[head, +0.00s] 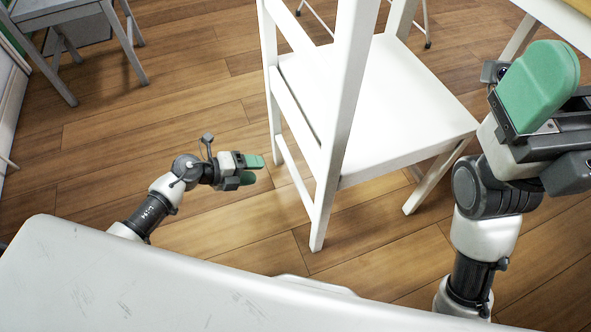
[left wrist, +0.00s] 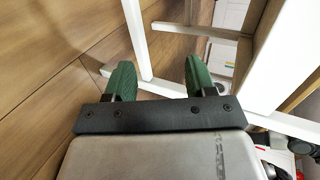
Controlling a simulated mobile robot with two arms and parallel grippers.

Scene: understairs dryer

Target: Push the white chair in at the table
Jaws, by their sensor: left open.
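The white chair (head: 390,100) stands upright on the wood floor in the middle of the head view, its slatted back toward me and its seat beyond. A white table (head: 552,18) with a wooden top shows only partly at the top right, apart from the chair. My left gripper (head: 252,169) is open, low and just left of the chair's back legs. In the left wrist view the green fingers (left wrist: 159,72) are apart, with a white chair bar (left wrist: 137,38) showing between them, seemingly beyond the tips. My right gripper (head: 538,90) is raised at the right; its finger gap is hidden.
A grey piece of furniture (head: 60,20) with splayed legs stands at the top left. Thin metal legs (head: 427,25) show behind the chair. The wood floor (head: 130,125) left of the chair is clear.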

